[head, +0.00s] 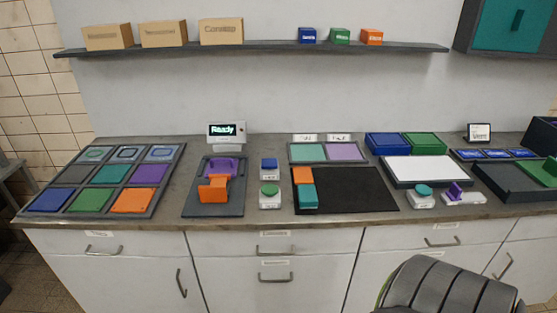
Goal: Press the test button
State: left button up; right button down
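Several button-like devices sit on the grey counter, and their labels are too small to read, so I cannot tell which is the test button. A green round button (269,189) on a white base is right of the orange and purple fixture (213,188). Behind it is a blue square button or block (269,164) on a white base. A teal round button (423,191) on a white base is at the right front, beside a purple lever-like switch (456,192). A small display (226,131) behind the fixture reads "Ready". Neither of my grippers is in view.
A tray of coloured tiles (168,189) fills the left counter. A black mat (355,190) with orange and teal blocks lies mid-counter. A white board (425,169) and dark trays are at the right. A dark ribbed rounded shape (440,288), possibly a chair back, stands in front.

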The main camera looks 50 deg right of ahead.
aim_at(269, 190)
jog(key=z, duration=1.4)
